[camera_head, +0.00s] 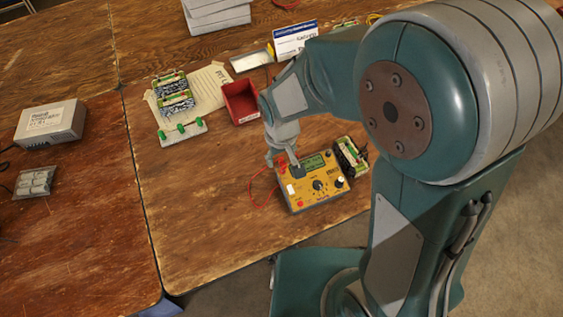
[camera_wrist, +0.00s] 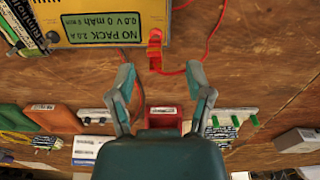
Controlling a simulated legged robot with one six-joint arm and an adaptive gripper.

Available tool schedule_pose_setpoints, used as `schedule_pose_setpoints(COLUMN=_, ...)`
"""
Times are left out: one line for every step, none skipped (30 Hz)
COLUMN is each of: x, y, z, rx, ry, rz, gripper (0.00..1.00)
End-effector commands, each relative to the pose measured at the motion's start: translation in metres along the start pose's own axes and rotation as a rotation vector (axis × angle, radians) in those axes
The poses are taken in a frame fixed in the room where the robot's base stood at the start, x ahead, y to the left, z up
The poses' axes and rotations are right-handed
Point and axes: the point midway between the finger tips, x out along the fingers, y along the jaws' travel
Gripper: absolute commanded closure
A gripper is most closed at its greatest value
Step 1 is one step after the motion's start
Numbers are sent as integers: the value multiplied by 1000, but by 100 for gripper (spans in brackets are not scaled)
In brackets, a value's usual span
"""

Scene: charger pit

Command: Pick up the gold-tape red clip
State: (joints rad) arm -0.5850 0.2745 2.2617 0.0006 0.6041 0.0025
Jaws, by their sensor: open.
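The red clip (camera_wrist: 155,50) sits at the edge of the yellow charger (camera_wrist: 120,10), with a red wire running from it, in the wrist view. A lighter orange-gold patch shows near its upper end, too small to read as tape for certain. My gripper (camera_wrist: 159,72) is open, its two fingers apart on either side of the line to the clip, with nothing between them. The clip lies just beyond the fingertips. In the head view my gripper (camera_head: 283,160) hangs over the far left corner of the charger (camera_head: 322,190) and hides much of the clip.
A red bin (camera_head: 239,101) stands behind the charger. Green-topped packs (camera_head: 172,92) on paper and a white rack with green pegs (camera_head: 182,132) lie to the left. Another pack (camera_head: 350,158) sits right of the charger. The wooden table's front left is clear.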

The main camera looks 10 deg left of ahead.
Motion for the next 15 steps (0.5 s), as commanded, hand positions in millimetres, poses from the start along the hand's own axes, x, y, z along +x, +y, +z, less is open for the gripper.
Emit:
schedule_pose_setpoints(x=8, y=1, z=0, rx=1, ry=-5, rz=0, gripper=34)
schedule_pose_setpoints(x=13, y=2, z=0, rx=1, ry=-6, rz=0, gripper=34)
schedule_pose_setpoints(x=20, y=3, z=-1, rx=1, ry=-6, rz=-1, gripper=34)
schedule_pose_setpoints(x=24, y=4, z=-1, rx=1, ry=-6, rz=-1, gripper=34)
schedule_pose_setpoints(x=29, y=4, z=-1, rx=0, ry=-6, rz=-1, gripper=34)
schedule_pose_setpoints(x=34, y=3, z=-1, rx=0, ry=-5, rz=0, gripper=34)
schedule_pose_setpoints(x=37, y=3, z=-1, rx=0, ry=-5, rz=0, gripper=34)
schedule_pose_setpoints(x=40, y=3, z=-2, rx=0, ry=-4, rz=0, gripper=34)
schedule_pose_setpoints(x=43, y=3, z=-2, rx=0, ry=-3, rz=0, gripper=34)
schedule_pose_setpoints(x=44, y=3, z=-2, rx=0, ry=-3, rz=0, gripper=34)
schedule_pose_setpoints(x=45, y=3, z=-2, rx=0, ry=-2, rz=0, gripper=34)
schedule_pose_setpoints(x=46, y=3, z=-2, rx=0, ry=-2, rz=0, gripper=34)
schedule_pose_setpoints(x=46, y=3, z=-2, rx=0, ry=-1, rz=0, gripper=34)
schedule_pose_setpoints(x=45, y=3, z=-2, rx=0, ry=-1, rz=0, gripper=34)
schedule_pose_setpoints(x=45, y=3, z=-2, rx=1, ry=-1, rz=0, gripper=34)
